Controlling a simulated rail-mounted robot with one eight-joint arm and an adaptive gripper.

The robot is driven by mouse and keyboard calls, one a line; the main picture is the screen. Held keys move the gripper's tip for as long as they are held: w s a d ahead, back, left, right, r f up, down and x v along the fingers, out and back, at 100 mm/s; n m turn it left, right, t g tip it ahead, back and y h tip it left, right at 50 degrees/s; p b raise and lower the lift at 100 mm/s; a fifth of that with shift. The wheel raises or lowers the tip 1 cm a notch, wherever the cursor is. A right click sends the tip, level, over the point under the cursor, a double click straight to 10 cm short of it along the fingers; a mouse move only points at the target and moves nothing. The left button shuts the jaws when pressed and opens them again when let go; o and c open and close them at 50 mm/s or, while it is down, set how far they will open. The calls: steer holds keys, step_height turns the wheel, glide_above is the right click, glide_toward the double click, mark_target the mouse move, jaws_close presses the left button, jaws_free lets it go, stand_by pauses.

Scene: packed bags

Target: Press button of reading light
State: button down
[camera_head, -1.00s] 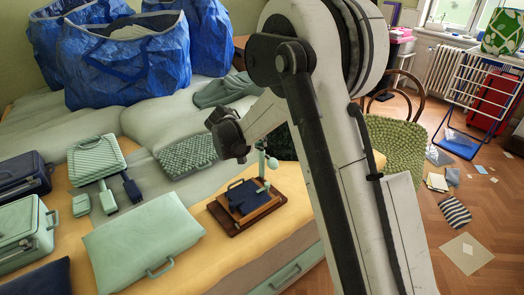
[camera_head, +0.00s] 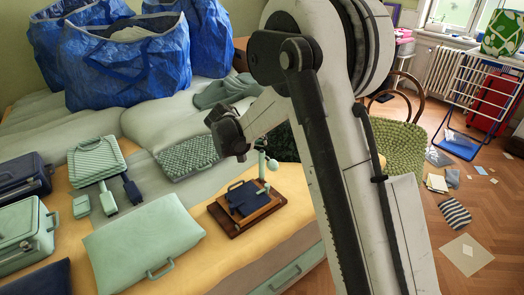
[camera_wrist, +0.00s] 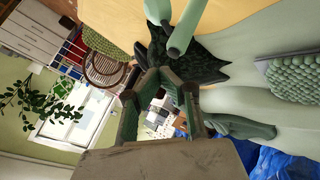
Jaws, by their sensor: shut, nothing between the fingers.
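The reading light (camera_head: 264,165) is a small pale green lamp with a thin stem. In the head view it stands by a stack of brown and dark blue flat cases on the bed, partly hidden behind my arm. In the wrist view, pale green rounded arms that look like the lamp (camera_wrist: 182,30) show at the top, just beyond the fingertips. My gripper (camera_wrist: 160,76) is shut and empty, with its fingertips close to the lamp in the picture. In the head view my arm hides most of the gripper. I cannot make out the button.
A mint pillow-like case (camera_head: 145,243), a ribbed green case (camera_head: 95,160) and a knobbly green case (camera_head: 185,157) lie on the bed around the stack (camera_head: 246,207). Blue bags (camera_head: 120,60) stand at the back. A green chair seat (camera_head: 396,145) is right of my arm.

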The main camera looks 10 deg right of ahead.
mark_target(261, 151)
stand_by(0.3)
step_height(261, 151, up, 6)
steer(key=p, duration=0.2)
steer(key=shift+p, duration=0.3)
stand_by(0.3)
